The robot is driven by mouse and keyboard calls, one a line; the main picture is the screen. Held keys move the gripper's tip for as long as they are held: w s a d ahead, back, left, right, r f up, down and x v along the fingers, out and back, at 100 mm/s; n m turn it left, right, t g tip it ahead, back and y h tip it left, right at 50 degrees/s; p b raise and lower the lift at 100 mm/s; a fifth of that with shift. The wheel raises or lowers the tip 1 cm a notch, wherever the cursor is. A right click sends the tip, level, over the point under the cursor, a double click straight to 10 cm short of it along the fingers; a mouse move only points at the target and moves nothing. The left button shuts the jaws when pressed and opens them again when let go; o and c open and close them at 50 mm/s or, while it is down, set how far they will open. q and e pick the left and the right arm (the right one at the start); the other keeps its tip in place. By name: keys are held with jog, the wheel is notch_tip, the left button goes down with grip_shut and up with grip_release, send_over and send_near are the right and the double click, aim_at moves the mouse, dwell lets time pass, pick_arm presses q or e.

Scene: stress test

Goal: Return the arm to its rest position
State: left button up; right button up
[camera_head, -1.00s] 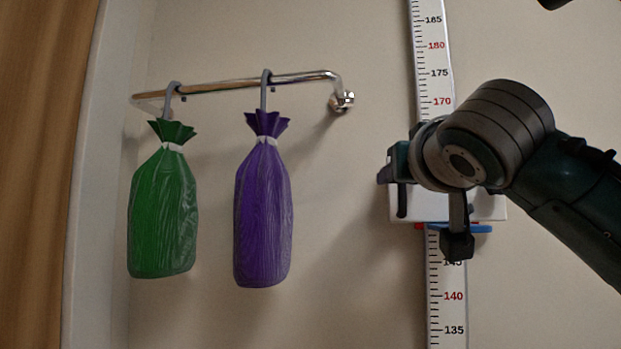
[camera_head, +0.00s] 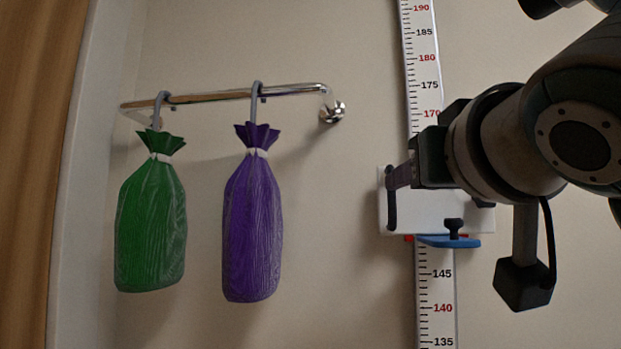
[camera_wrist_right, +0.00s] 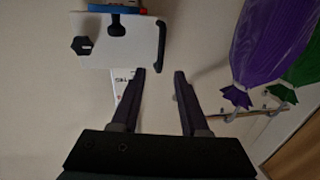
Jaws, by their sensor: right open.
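My right arm reaches in from the right in the head view. Its gripper (camera_head: 392,186) is in front of the white plate on the wall ruler, seen nearly side-on. In the right wrist view the two fingers of the right gripper (camera_wrist_right: 160,75) stand apart with nothing between them. My left gripper is in neither view.
A green bag (camera_head: 151,225) and a purple bag (camera_head: 252,225) hang by hooks from a chrome rail (camera_head: 210,98). A ruler (camera_head: 435,300) on the wall carries a white plate (camera_head: 400,215) and a blue slider (camera_head: 450,241). Wall between bags and ruler is clear.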

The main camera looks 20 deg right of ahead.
jog(key=shift+f, duration=0.1)
dwell(0.3)
jog(key=s+a+f+n+g+y, duration=0.2)
jog(key=s+f+g, duration=0.1)
jog(key=f, duration=0.8)
jog(key=s+a+f+n+g+y, duration=0.1)
jog(key=s+f+n+g+y, duration=0.2)
jog(key=f, duration=0.8)
jog(key=s+a+f+n+g+y, duration=0.1)
jog(key=s+a+f+g, duration=0.2)
jog(key=s+f+g, duration=0.8)
jog(key=s+r+t+p, duration=0.1)
jog(key=s+r+p, duration=0.1)
jog(key=r+p, duration=0.7)
jog(key=s+r+t+p, duration=0.2)
jog(key=s+r+p, duration=0.1)
jog(key=r+p, duration=0.6)
jog(key=p, duration=0.3)
jog(key=shift+s+a+t, duration=0.2)
jog(key=shift+s+t, duration=0.1)
